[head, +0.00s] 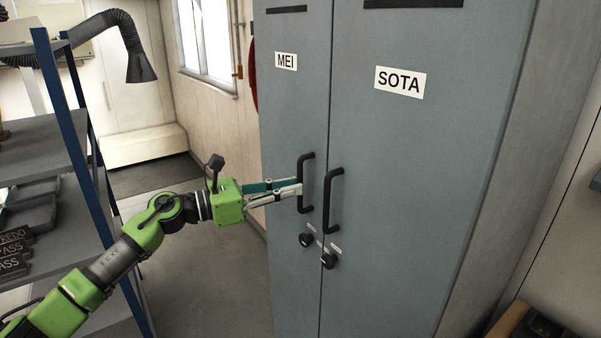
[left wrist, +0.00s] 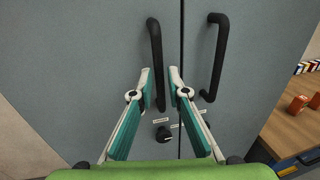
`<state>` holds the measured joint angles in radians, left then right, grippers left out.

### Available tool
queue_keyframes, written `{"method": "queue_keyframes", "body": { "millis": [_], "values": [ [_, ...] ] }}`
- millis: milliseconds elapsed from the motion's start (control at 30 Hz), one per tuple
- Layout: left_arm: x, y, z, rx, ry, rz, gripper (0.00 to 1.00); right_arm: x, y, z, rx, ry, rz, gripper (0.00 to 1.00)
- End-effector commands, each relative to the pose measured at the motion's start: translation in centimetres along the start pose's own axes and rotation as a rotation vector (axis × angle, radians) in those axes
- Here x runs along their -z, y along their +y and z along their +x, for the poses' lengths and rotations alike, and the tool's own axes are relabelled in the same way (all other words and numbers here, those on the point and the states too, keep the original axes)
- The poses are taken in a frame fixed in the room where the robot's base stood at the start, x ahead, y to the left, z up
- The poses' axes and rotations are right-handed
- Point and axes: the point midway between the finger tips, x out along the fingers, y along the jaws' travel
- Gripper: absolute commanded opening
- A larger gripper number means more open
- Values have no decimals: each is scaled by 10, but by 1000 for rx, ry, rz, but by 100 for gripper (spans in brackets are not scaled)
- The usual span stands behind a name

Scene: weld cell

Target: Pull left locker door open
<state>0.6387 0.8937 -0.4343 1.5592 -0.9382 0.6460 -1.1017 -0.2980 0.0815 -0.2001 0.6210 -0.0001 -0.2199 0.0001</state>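The left locker door (head: 285,110), labelled MEI, is shut beside the right door (head: 420,150), labelled SOTA. The left door has a black upright bar handle (head: 303,182), with a round black knob (head: 306,240) below it. My left gripper (head: 298,187) is at this handle, reaching in from the left. In the left wrist view its two fingers (left wrist: 160,78) are apart, and the left door's handle (left wrist: 156,60) runs between the tips. I cannot tell whether a finger touches the handle. My right gripper is not in view.
The right door's handle (head: 333,200) is close beside the left one. A shelf rack with blue posts (head: 72,140) stands at the left, near my left arm. Floor (head: 210,270) is clear between rack and lockers. A wooden bench top (left wrist: 290,120) shows at the right in the left wrist view.

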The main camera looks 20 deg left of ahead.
Motion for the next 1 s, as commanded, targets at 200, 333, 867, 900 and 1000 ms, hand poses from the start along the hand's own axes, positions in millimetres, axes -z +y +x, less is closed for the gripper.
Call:
{"method": "queue_keyframes", "body": {
  "millis": [200, 333, 867, 900, 1000],
  "values": [
    [-2, 0, 27, -1, -1, -2, 15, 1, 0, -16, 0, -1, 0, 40],
    [0, 0, 32, -1, 0, -1, 15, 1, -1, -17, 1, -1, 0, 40],
    [1, 0, 32, -1, 0, -1, 0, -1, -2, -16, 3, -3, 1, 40],
    [1, 1, 32, 0, 0, -1, 0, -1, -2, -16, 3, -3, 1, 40],
    [3, 1, 30, 7, 1, -1, 0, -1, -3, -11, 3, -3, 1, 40]
  ]
}}
